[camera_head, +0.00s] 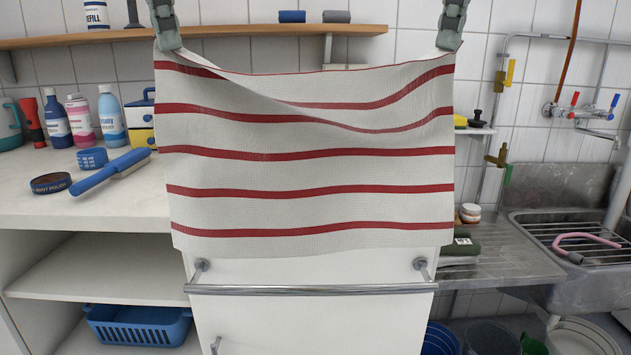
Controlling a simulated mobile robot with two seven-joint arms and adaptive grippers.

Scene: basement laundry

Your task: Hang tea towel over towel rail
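A white tea towel with red stripes (310,172) hangs spread out in the middle of the head view, its top edge sagging slightly. My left gripper (166,42) is shut on its top left corner. My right gripper (450,42) is shut on its top right corner. The chrome towel rail (310,289) runs across a white cabinet front below the towel. The towel's lower edge appears just above the rail in the picture; how far in front of it the towel hangs I cannot tell. The towel hides the wall and worktop behind it.
A wooden shelf (235,32) runs behind my grippers. A metal sink (570,225) is at right. A blue basket (138,326) sits low left.

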